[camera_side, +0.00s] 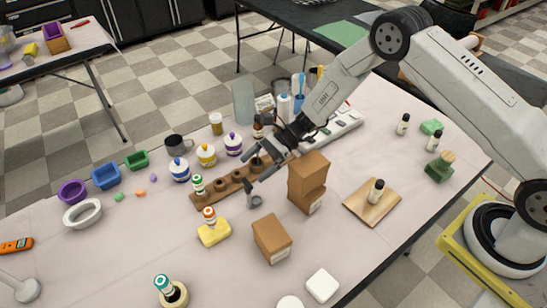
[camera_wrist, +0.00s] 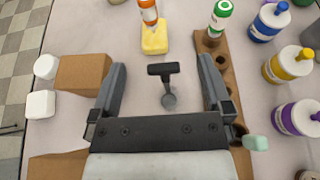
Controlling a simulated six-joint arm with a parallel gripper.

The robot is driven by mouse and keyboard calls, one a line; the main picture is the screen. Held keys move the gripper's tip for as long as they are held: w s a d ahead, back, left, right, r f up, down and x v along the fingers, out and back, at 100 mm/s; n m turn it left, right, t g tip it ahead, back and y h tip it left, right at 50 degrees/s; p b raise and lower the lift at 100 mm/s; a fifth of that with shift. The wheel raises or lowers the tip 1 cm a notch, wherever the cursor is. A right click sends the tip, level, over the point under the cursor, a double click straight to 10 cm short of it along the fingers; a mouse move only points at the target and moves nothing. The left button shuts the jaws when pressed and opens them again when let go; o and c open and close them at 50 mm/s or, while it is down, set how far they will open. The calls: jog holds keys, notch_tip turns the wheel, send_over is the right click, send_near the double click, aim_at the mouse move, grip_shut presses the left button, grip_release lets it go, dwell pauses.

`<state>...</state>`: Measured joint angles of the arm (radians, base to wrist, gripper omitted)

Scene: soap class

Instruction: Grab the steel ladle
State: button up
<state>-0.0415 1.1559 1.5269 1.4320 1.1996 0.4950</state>
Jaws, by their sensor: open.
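A small grey metal piece with a dark crossbar and a round end, which looks like the steel ladle (camera_wrist: 169,99), lies between my fingers in the wrist view. In the side view the ladle (camera_side: 254,201) is partly visible below my gripper, left of the stacked cardboard boxes. My gripper (camera_side: 258,168) is open above the table, its fingers pointing down. In the wrist view my gripper (camera_wrist: 161,68) has one finger on each side of the ladle, with clear gaps and no visible contact. How far above it the fingertips are is hard to tell.
A wooden rack (camera_side: 207,198) with holes runs close beside my gripper. Stacked cardboard boxes (camera_side: 307,180) stand to the right, and another box (camera_side: 272,238) is in front. A yellow sponge (camera_side: 214,232) with a bottle on it is near.

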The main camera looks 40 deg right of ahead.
jog(key=shift+f, duration=0.15)
jog(key=shift+a+f, duration=0.45)
jog(key=shift+f, duration=0.3)
jog(key=shift+a+f, duration=0.5)
jog(key=shift+f, duration=0.2)
jog(key=shift+a+f, duration=0.45)
jog(key=shift+f, duration=0.3)
grip_shut()
